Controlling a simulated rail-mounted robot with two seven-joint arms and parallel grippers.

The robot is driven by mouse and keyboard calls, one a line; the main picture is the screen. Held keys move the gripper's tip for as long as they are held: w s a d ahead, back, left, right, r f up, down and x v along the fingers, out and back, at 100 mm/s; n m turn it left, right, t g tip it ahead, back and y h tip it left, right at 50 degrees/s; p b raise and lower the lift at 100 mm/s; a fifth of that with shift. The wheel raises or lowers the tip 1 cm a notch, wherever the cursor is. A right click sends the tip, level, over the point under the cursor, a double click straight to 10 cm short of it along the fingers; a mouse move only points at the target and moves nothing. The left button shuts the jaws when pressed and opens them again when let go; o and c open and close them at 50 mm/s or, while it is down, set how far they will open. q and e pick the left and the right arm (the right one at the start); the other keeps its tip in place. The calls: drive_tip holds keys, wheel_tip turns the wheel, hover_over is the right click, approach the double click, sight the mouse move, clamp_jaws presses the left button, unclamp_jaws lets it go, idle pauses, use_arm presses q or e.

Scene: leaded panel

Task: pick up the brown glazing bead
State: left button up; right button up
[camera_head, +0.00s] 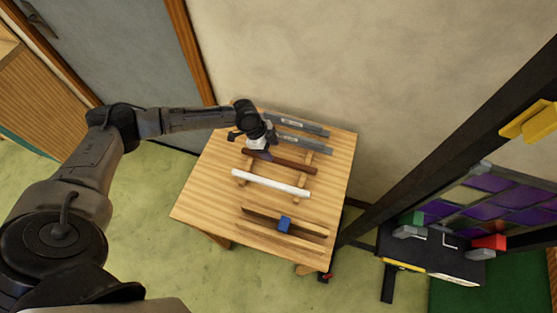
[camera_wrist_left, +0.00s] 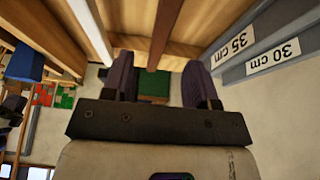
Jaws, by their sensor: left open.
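The brown glazing bead (camera_head: 291,164) lies across light wooden rests on the table, between the white bead and the grey bars. In the left wrist view the brown bead (camera_wrist_left: 164,33) runs lengthwise, lined up between the two fingers. My left gripper (camera_head: 259,147) is over the left part of the brown bead, close to it. In the left wrist view my left gripper (camera_wrist_left: 158,82) is open, with nothing held between its dark fingers. The gripper hides part of the bead in the head view. My right gripper does not show.
A white bead (camera_head: 270,183) lies in front of the brown one. Grey bars (camera_head: 300,124) lie behind; their labels read 35 cm and 30 cm in the wrist view. A blue block (camera_head: 284,224) sits between wooden strips near the table's front. The leaded panel (camera_head: 480,200) stands at right.

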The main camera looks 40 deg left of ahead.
sight(278, 160)
use_arm(q)
drive_tip(key=shift+x, duration=3.25)
drive_tip(key=shift+a, duration=0.1)
clamp_jaws()
